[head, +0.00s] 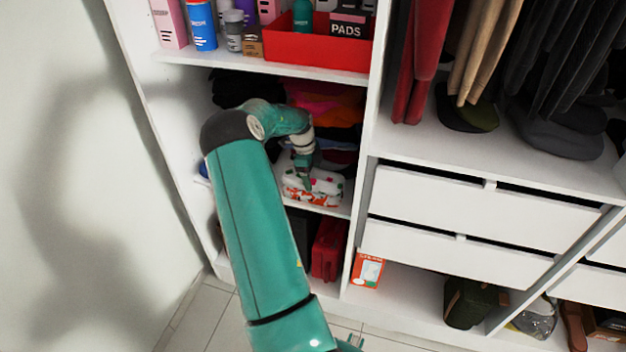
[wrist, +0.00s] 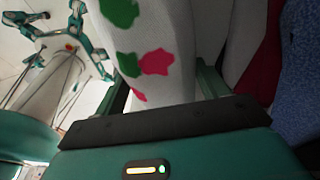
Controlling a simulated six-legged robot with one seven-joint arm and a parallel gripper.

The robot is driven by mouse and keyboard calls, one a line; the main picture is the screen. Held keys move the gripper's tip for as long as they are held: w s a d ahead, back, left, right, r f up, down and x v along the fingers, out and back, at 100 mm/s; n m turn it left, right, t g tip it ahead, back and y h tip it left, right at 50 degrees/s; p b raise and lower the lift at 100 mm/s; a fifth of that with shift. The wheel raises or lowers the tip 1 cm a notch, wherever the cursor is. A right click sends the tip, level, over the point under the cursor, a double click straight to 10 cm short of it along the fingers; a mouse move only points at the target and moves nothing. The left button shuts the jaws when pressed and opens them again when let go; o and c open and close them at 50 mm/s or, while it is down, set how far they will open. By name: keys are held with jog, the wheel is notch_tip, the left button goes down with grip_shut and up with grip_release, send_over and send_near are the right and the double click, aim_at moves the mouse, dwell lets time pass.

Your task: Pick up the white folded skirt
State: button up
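The white folded skirt (head: 327,187) has red, green and pink patches. It lies on the middle shelf of the left section in the head view. My gripper (head: 302,180) points down at its left part. In the wrist view the patterned cloth (wrist: 160,50) fills the space between the two fingers of my gripper (wrist: 165,88). The fingers stand wide apart, one on each side of the cloth, and the skirt still rests at shelf level. The fingertips are hidden by the cloth and the angle of view.
Folded dark and coloured clothes (head: 330,105) are stacked behind the skirt. Above is a shelf with a red box (head: 335,52) of toiletries. An upright panel (head: 362,180) closes the right side. Blue cloth (wrist: 300,80) shows at the right in the wrist view.

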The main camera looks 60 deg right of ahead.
aim_at(312, 173)
jog(key=shift+o, duration=1)
jog(key=shift+c, duration=1)
jog(key=shift+r, duration=3.55)
